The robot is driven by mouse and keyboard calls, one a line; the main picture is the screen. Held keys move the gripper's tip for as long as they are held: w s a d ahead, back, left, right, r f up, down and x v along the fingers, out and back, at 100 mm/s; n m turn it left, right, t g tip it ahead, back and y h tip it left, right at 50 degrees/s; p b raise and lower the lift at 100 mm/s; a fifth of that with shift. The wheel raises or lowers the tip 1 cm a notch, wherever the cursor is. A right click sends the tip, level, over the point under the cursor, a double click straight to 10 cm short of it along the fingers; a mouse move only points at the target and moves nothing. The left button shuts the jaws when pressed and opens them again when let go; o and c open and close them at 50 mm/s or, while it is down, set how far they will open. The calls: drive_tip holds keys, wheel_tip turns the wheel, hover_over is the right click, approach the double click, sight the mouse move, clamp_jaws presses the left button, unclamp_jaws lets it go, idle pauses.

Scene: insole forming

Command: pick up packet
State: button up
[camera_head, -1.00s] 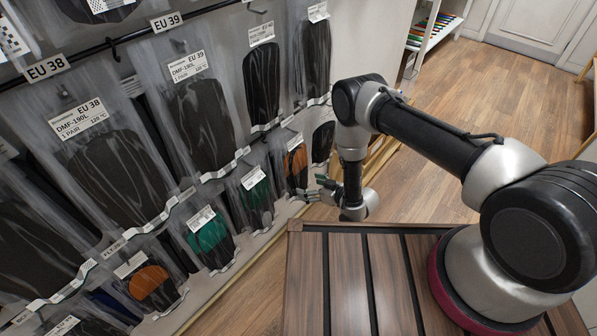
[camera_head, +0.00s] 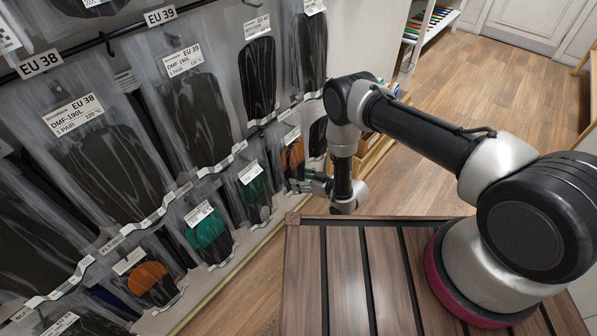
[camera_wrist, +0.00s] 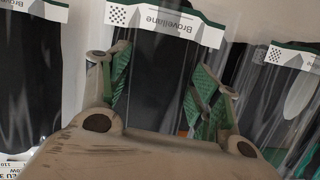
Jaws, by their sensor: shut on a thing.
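A clear packet (camera_wrist: 158,72) with a dark insole and a white strip reading "Broveliane", upside down, is between my fingers in the wrist view. My gripper (camera_wrist: 160,84) is shut on it, with a green-padded finger at each side. In the head view my gripper (camera_head: 308,184) reaches left to the rack's lower row, by a packet with an orange and dark insole (camera_head: 293,158). The contact there is too small to make out. The held packet's lower part in the wrist view is hidden by the gripper body.
Other packets hang close by, one with a green insole (camera_head: 253,190) and one with a large dark insole (camera_head: 108,165). In the wrist view a neighbouring packet (camera_wrist: 292,62) is close at the right. An open wooden floor (camera_head: 480,95) lies behind my arm.

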drive_tip(key=shift+r, duration=0.45)
drive_tip(key=s+d, duration=1)
drive_tip(key=d, duration=0.4)
drive_tip(key=shift+s+d+r, duration=0.25)
drive_tip(key=shift+s+r, duration=0.05)
drive_tip(key=shift+s, duration=0.05)
drive_tip(key=shift+w, duration=0.1)
